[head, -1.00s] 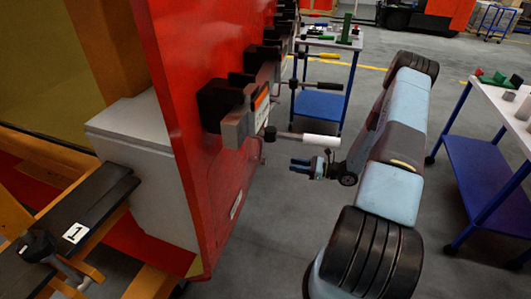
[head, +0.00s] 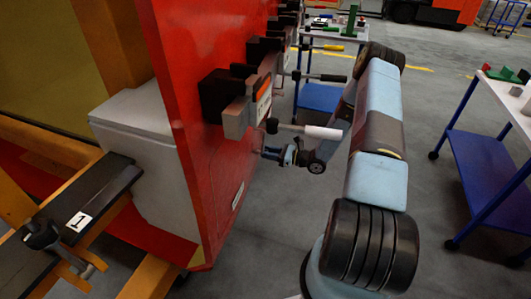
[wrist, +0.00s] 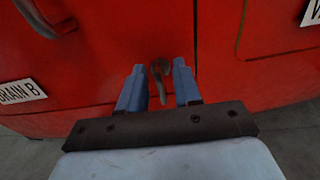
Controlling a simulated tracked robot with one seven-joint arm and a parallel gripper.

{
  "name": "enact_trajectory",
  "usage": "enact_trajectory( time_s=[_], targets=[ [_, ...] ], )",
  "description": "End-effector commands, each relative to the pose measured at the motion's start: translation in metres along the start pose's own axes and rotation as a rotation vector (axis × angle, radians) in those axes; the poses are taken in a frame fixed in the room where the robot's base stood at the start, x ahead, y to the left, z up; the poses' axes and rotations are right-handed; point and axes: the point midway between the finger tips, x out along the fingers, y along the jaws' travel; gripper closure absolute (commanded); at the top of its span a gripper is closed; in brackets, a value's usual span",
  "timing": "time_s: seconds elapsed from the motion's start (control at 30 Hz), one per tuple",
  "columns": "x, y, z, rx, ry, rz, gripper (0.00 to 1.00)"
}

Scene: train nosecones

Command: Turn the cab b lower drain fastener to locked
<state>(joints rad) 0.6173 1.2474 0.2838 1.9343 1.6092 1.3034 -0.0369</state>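The lower drain fastener (wrist: 158,72) is a small grey-brown latch with a narrow tail hanging down and slightly tilted, on the red panel (wrist: 100,80) in the wrist view. A white label reading "DRAIN B" (wrist: 20,92) is left of it. My gripper (wrist: 159,82) is open, its two blue fingers on either side of the fastener with gaps on both sides. In the head view my gripper (head: 271,153) is close to the red panel, below a handle with a white grip (head: 323,132). The fastener is too small to make out clearly in the head view.
Several black latch blocks with bar handles (head: 320,77) stick out of the panel above and beyond my gripper. A blue cart (head: 480,170) stands at the right, another table (head: 335,43) behind. Another cut-off label (wrist: 312,12) is at the wrist view's upper right.

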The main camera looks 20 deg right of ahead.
Motion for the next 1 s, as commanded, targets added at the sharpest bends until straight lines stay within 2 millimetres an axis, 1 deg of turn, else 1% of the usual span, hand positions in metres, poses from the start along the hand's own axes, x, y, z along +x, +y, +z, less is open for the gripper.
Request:
enact_trajectory(
  time_s=[0.03, 0.17, 0.47, 0.8, 1.0],
  targets=[
    [0.0043, 0.0001, -0.0001, 0.000, 0.000, 0.000, 0.67],
    [0.0095, -0.0002, -0.0001, 0.000, 0.000, -0.001, 0.67],
    [0.0109, -0.0001, 0.0000, 0.000, 0.000, 0.000, 0.68],
    [0.0111, -0.0001, 0.0001, 0.000, 0.000, 0.000, 1.00],
    [0.0112, -0.0006, 0.0002, -0.001, 0.000, -0.001, 1.00]
  ],
)
